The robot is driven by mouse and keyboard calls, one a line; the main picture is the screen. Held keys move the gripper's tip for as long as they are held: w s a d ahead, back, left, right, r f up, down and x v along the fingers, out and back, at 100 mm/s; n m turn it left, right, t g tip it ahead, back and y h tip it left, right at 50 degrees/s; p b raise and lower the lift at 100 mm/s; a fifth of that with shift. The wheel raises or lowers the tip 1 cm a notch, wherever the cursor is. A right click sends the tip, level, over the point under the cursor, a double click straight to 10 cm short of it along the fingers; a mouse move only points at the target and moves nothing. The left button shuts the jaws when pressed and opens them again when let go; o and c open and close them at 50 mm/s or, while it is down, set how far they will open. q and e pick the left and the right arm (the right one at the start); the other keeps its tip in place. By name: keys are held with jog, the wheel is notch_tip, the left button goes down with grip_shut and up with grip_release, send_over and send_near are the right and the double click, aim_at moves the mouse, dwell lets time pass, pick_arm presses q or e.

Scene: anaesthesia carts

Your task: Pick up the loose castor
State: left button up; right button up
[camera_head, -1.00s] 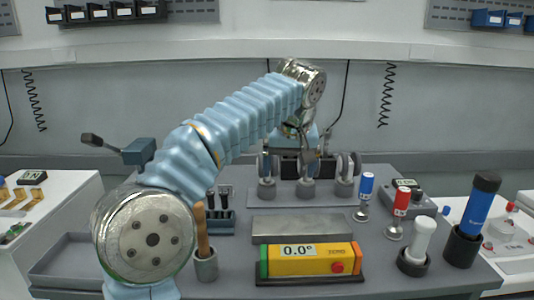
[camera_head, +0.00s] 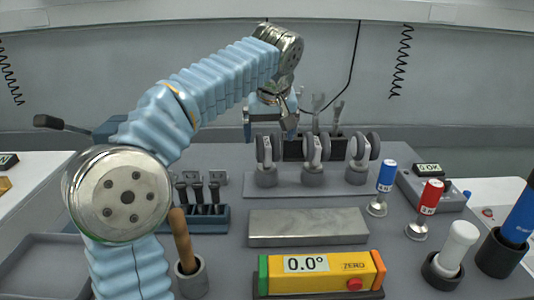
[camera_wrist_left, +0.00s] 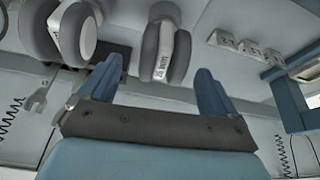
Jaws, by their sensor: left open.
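Three castors with grey wheels stand upright in round grey cups on a shared plate at the back of the bench: a left one (camera_head: 265,148), a middle one (camera_head: 316,148) and a right one (camera_head: 362,148). I cannot tell which is loose. My left gripper (camera_head: 270,128) is open and empty, above and behind the left castor. In the left wrist view, a labelled castor (camera_wrist_left: 165,48) lies beyond the gap between the open fingers (camera_wrist_left: 158,84), apart from them. Another castor (camera_wrist_left: 75,32) is to its left. My right gripper is not in view.
A dark holder with wrenches (camera_head: 338,122) stands behind the castors. In front are a grey metal block (camera_head: 308,228) and a yellow level (camera_head: 318,272) reading 0.0°. Blue (camera_head: 386,176) and red (camera_head: 430,193) tools stand right. A rack of bolts (camera_head: 200,215) is left.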

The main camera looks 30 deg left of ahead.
aim_at(267, 142)
pick_arm(q)
jog(key=x, duration=0.5)
jog(key=shift+w+a+f, duration=0.1)
jog(key=shift+w+a, duration=0.1)
jog(key=shift+a, duration=0.15)
jog(key=shift+c, duration=0.4)
jog(key=c, duration=1)
